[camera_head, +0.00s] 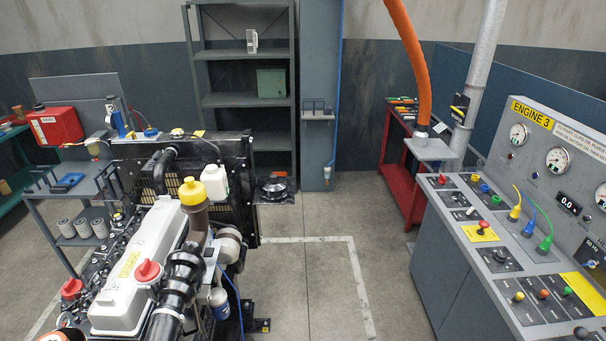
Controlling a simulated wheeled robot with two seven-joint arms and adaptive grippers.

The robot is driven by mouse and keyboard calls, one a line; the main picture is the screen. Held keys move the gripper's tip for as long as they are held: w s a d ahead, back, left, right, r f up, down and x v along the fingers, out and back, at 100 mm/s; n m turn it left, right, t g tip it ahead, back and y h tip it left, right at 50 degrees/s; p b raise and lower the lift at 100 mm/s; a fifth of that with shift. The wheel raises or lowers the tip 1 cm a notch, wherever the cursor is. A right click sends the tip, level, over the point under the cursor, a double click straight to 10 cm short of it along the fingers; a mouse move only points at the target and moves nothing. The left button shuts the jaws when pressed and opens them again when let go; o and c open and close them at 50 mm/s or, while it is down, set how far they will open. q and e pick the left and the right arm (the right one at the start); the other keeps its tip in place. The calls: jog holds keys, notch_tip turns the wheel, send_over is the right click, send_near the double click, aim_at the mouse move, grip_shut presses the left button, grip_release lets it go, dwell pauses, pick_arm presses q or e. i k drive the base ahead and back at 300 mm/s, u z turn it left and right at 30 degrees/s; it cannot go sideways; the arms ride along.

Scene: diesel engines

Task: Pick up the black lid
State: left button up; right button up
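A round dark item (275,187), which may be the black lid, lies on a small dark ledge just right of the engine's radiator. It is small in the picture, and I cannot tell its exact shape. The diesel engine (140,265) fills the lower left, with a white valve cover, a yellow cap (191,190) on an upright pipe and red caps on top. Neither of my grippers can be made out in this view.
A console (520,230) marked "ENGINE 3" stands at right with gauges and plugs. A grey shelf rack (243,102) is at the back, a red cart (400,180) right of it. A grey cart (60,190) stands left. The floor (315,270) between engine and console is clear.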

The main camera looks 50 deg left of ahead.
aim_at(275, 187)
jog(key=i, duration=1.1)
jog(key=u, duration=1.3)
jog(key=i, duration=1.05)
jog(key=u, duration=0.15)
